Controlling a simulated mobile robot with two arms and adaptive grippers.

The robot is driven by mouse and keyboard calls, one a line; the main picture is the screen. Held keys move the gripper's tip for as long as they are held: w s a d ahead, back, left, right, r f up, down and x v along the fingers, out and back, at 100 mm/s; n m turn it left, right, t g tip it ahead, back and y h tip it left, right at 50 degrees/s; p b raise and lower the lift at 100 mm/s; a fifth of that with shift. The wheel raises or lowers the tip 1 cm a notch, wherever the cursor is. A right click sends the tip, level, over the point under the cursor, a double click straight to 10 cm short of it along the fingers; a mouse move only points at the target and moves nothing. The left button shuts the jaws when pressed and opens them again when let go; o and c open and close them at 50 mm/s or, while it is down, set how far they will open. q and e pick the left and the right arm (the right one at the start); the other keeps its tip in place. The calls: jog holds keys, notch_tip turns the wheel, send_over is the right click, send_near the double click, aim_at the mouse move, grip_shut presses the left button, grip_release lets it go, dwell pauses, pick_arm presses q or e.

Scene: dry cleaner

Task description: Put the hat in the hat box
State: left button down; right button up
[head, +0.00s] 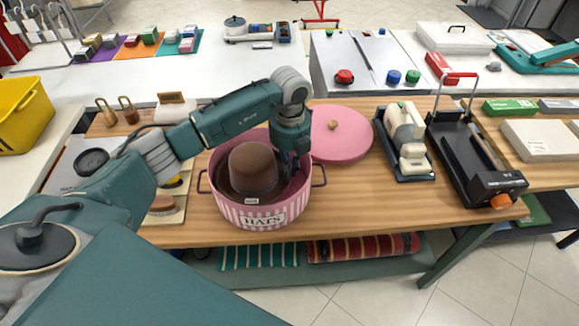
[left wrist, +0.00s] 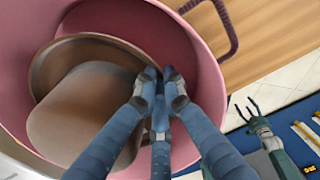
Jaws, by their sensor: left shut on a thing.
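The brown hat (head: 253,167) is crown up inside the round pink hat box (head: 262,215), which has a striped wall and a "HATS" label. The hat also shows in the left wrist view (left wrist: 82,112), with its brim within the box wall (left wrist: 205,70). My left gripper (head: 288,168) reaches down into the right side of the box. Its fingers (left wrist: 160,85) are shut on the hat's brim edge. Whether the hat touches the box floor is hidden. My right gripper (left wrist: 247,112) shows in the left wrist view, empty, fingers apart, away from the box.
The pink lid (head: 340,140) with a knob lies right of the box on the wooden table (head: 345,205). Further right stand a cream device (head: 404,140) and a black stand (head: 470,150). Brushes and wooden items lie left of the box. Rolled textiles (head: 362,246) lie on the lower shelf.

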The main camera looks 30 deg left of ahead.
pick_arm(q)
notch_tip(320, 180, down, 2)
jog(key=shift+f+b, duration=0.1)
jog(key=shift+b, duration=0.45)
jog(key=shift+f+b, duration=0.75)
jog(key=shift+f, duration=0.45)
jog(key=c, duration=1.8)
grip_release()
